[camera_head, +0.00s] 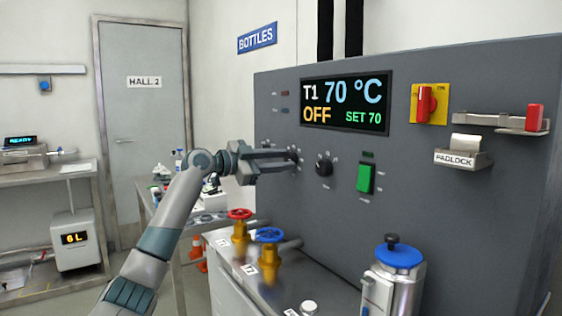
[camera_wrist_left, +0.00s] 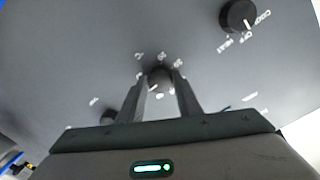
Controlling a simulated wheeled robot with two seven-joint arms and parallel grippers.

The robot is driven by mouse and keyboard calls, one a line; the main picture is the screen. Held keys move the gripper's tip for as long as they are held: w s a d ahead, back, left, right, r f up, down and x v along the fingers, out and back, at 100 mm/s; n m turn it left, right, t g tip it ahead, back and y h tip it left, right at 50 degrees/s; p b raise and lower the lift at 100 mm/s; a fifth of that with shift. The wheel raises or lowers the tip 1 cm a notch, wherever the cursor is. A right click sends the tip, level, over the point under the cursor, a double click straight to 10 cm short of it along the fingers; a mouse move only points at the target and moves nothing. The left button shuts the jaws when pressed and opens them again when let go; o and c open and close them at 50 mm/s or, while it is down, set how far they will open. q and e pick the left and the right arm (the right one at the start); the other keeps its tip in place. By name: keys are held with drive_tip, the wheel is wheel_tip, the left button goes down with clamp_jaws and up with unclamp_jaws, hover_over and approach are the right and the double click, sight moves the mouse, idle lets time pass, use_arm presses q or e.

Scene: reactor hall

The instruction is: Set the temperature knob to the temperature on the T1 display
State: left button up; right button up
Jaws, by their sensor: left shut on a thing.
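The T1 display (camera_head: 345,105) on the grey panel reads T1 70 °C, OFF and SET 70. My left gripper (camera_head: 290,157) reaches the panel below the display's left side. In the left wrist view its fingers (camera_wrist_left: 161,84) are shut on a dark round knob (camera_wrist_left: 160,74), one finger on each side. Printed scale numbers, partly readable, ring this knob, which fits the temperature knob. In the head view the fingers mostly hide it. My right gripper is not in view.
A second black knob (camera_head: 324,166), marked COOL, OFF, HEAT in the wrist view (camera_wrist_left: 238,17), sits just right. A green switch (camera_head: 365,178) and a red switch on yellow (camera_head: 428,103) are farther right. Red (camera_head: 240,214) and blue (camera_head: 270,235) valve wheels stand below the arm.

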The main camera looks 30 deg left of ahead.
use_arm(q)
drive_tip(key=shift+f, duration=0.25)
drive_tip(key=o, duration=0.9)
drive_tip(key=shift+o, duration=0.7)
drive_tip(key=shift+r, duration=0.1)
drive_tip(key=shift+s, duration=0.1)
drive_tip(key=b+v, duration=0.3)
drive_tip(key=v, duration=1.4)
drive_tip(key=shift+b, duration=0.35)
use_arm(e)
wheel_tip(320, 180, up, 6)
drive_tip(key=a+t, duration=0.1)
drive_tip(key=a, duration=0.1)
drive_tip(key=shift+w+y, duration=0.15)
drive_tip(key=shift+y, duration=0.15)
